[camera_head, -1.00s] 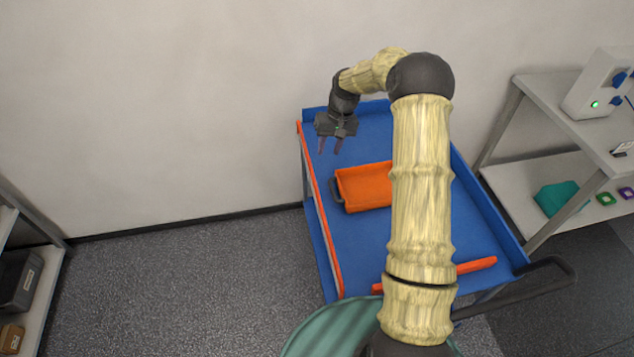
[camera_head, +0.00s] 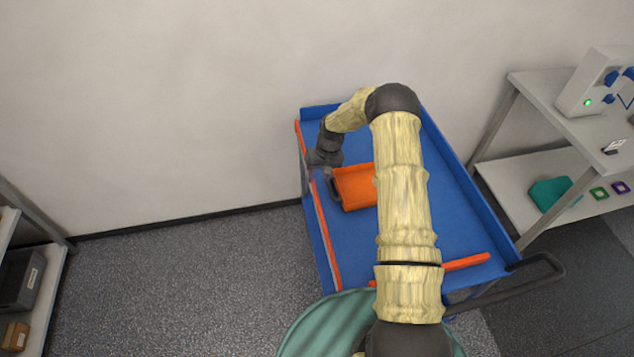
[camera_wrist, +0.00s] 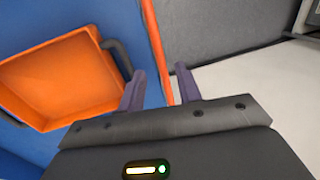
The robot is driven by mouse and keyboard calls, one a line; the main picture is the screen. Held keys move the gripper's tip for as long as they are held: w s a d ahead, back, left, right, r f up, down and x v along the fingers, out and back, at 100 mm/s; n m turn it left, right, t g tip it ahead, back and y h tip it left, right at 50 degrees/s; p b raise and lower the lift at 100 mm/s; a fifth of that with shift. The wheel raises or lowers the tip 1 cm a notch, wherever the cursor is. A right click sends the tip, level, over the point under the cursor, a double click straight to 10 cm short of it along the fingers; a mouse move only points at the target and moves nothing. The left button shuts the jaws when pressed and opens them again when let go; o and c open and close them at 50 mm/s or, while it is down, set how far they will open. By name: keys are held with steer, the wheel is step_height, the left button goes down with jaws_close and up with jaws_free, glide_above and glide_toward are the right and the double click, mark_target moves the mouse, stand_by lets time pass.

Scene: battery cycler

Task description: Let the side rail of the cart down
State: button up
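The blue cart (camera_head: 352,245) stands near the wall. An orange side rail (camera_head: 325,235) runs along its left edge. My gripper (camera_head: 316,165) is over this left edge, around the middle of the rail, and hides part of it. In the wrist view the two purple-grey fingers of my gripper (camera_wrist: 160,69) are apart, with the orange rail (camera_wrist: 156,50) running between them. I see a gap on both sides, so the fingers do not look closed on it. Whether the rail reaches deep between the fingers is hard to tell.
An orange tray (camera_head: 355,188) with a dark handle sits on the deck close to the gripper; it also shows in the wrist view (camera_wrist: 55,80). Another orange bar (camera_head: 468,262) lies across the near end. A grey shelf (camera_head: 545,105) stands right. Floor left of the cart is free.

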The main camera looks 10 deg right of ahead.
mark_target(315, 189)
steer(key=f, duration=0.2)
steer(key=a+f+p, duration=0.1)
steer(key=f, duration=0.1)
steer(key=shift+s+f, duration=0.1)
steer(key=shift+f, duration=0.4)
jaws_close()
